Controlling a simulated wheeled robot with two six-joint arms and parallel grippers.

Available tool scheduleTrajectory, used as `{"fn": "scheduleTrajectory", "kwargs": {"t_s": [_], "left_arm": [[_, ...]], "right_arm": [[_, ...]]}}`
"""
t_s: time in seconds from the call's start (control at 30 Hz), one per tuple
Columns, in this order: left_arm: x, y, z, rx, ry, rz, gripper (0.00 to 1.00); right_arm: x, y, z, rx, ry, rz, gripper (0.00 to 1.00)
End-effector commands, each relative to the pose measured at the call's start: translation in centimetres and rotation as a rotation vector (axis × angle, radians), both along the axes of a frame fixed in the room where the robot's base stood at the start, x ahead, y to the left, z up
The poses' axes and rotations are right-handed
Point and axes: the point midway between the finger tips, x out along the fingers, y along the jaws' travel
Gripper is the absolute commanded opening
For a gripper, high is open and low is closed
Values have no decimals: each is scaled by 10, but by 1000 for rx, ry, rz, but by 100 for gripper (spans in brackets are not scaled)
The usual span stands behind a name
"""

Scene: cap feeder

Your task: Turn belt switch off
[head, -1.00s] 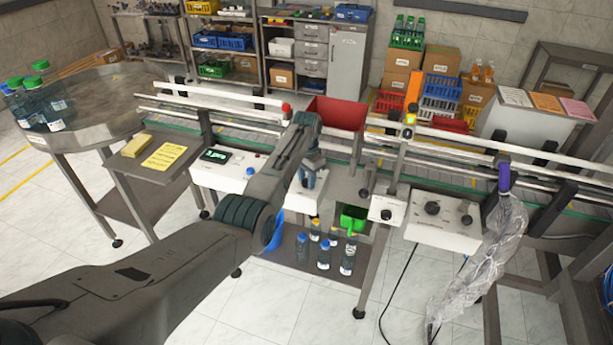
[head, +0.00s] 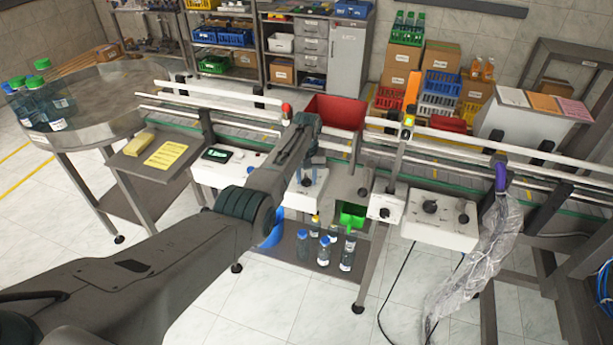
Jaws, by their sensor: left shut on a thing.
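My left arm reaches in from the lower left to a white control box (head: 307,194) at the front of the conveyor. My left gripper (head: 309,178) is at this box, shut on a small dark knob on it, which I take to be the belt switch. The fingers partly cover the knob, so its exact setting cannot be read. The conveyor belt (head: 432,178) runs behind the box between metal rails. My right gripper is not in view.
White boxes with knobs (head: 440,218) and a blue button (head: 225,172) flank this one. Bottles (head: 325,250) stand on the shelf below. A round table (head: 95,100) holds green-capped bottles at left. A red bin (head: 335,112) is behind the gripper. Plastic sheeting hangs at right.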

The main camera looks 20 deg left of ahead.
Motion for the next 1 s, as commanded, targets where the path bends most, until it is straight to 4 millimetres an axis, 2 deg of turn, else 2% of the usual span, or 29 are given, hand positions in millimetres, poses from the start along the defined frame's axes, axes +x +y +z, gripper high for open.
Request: {"fn": "scheduleTrajectory", "kwargs": {"t_s": [0.63,0.67,0.77,1.0], "left_arm": [[1,0,2,1,-4,53,9],[1,0,2,0,-4,53,36],[1,0,2,1,-4,52,54],[1,0,1,1,-2,52,54]], "right_arm": [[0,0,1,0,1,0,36],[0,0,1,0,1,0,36],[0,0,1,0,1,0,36],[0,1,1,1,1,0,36]]}}
